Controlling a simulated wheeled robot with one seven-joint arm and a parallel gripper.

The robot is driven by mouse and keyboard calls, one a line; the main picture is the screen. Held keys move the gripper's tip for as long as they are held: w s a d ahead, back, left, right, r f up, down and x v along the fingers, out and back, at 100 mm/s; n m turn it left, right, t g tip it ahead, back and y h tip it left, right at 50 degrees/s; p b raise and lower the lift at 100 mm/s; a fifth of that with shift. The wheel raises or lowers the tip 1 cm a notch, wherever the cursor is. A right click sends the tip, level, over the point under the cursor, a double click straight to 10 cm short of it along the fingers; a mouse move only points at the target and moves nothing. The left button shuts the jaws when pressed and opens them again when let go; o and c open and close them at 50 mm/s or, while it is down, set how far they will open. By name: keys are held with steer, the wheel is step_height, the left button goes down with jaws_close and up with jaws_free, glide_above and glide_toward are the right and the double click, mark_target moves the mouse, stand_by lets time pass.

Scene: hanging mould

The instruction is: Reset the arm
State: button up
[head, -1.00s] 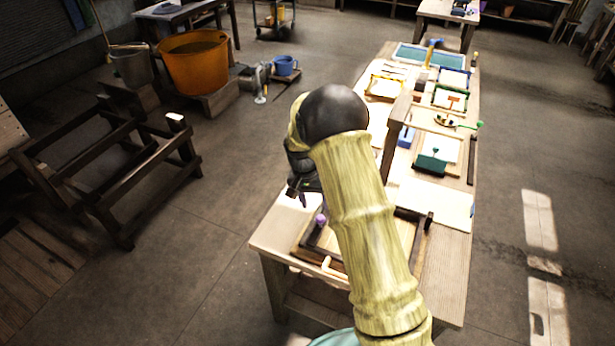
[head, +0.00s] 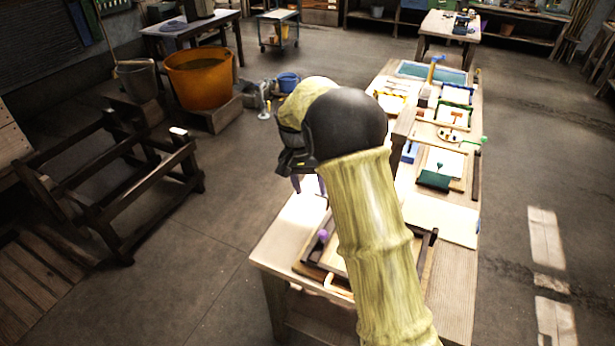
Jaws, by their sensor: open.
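My bamboo-coloured arm with a black joint rises through the middle of the head view and hides part of the workbench. My gripper (head: 309,184) hangs below the black joint, over the near left part of the long wooden workbench (head: 278,262). Its dark fingers are small and partly hidden, but they look apart, with nothing seen between them. A dark wooden frame with a purple knob (head: 323,236) lies on the bench below and beside the gripper, apart from it. The arm covers part of this frame.
A wooden rack (head: 150,185) and an orange tub (head: 199,85) stand left. Floor between rack and bench is clear.

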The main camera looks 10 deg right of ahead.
steer(key=s+d+n+t+y, duration=0.1)
steer(key=s+d+n, duration=0.1)
steer(key=s, duration=1)
steer(key=s+d+n+t+y, duration=0.1)
steer(key=s+d, duration=0.4)
steer(key=s, duration=0.7)
steer(key=shift+r+n+t, duration=0.3)
steer(key=shift+n+t, duration=0.2)
steer(key=shift+t, duration=0.2)
